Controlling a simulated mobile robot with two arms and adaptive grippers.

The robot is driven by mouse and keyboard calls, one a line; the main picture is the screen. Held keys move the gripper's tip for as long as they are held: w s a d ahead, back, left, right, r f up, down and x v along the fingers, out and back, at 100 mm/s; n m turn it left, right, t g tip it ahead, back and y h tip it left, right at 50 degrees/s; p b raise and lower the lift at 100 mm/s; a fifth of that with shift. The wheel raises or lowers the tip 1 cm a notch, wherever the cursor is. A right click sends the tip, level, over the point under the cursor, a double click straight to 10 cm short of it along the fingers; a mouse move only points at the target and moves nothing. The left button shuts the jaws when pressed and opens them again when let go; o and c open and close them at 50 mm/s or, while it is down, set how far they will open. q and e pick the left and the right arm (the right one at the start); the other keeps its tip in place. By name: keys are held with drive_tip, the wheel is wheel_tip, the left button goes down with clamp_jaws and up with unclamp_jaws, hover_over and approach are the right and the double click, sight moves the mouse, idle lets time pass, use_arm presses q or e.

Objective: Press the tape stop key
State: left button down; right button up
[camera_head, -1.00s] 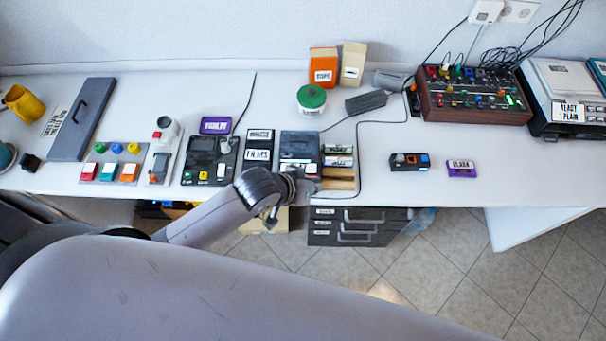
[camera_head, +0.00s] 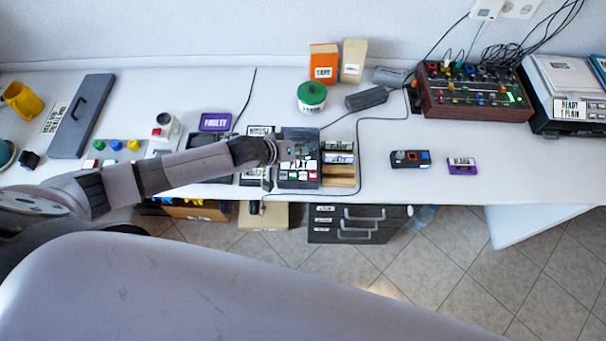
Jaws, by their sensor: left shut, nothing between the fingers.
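A dark tape deck (camera_head: 299,136) sits near the front of the table, just left of a small wooden rack. It bears a white label reading PLAY and a row of light keys (camera_head: 299,175) along its front edge; which one is the stop key is too small to tell. My left arm reaches in from the left across the table. My left gripper (camera_head: 288,151) is shut and empty over the left-middle part of the deck, behind the front keys. Whether its tips touch the deck cannot be told. My right gripper is not in view.
A wooden rack with cassettes (camera_head: 340,158) stands right of the deck. A green-lidded tub (camera_head: 312,95) and black adapter (camera_head: 366,100) with cables lie behind.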

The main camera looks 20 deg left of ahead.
use_arm(q)
drive_tip(key=b, duration=0.7)
hover_over(301, 174)
wheel_tip(301, 174, down, 6)
drive_tip(key=shift+w+a+f, duration=0.1)
drive_tip(key=shift+f, duration=0.15)
drive_tip(key=shift+f+b, duration=0.3)
drive_tip(key=shift+f, duration=0.65)
drive_tip(key=shift+f, duration=0.15)
drive_tip(key=shift+f, duration=0.3)
drive_tip(key=shift+f+b, duration=0.3)
drive_tip(key=shift+f, duration=0.1)
idle(0.4)
idle(0.3)
drive_tip(key=shift+r+p, duration=0.85)
drive_tip(key=shift+p, duration=0.15)
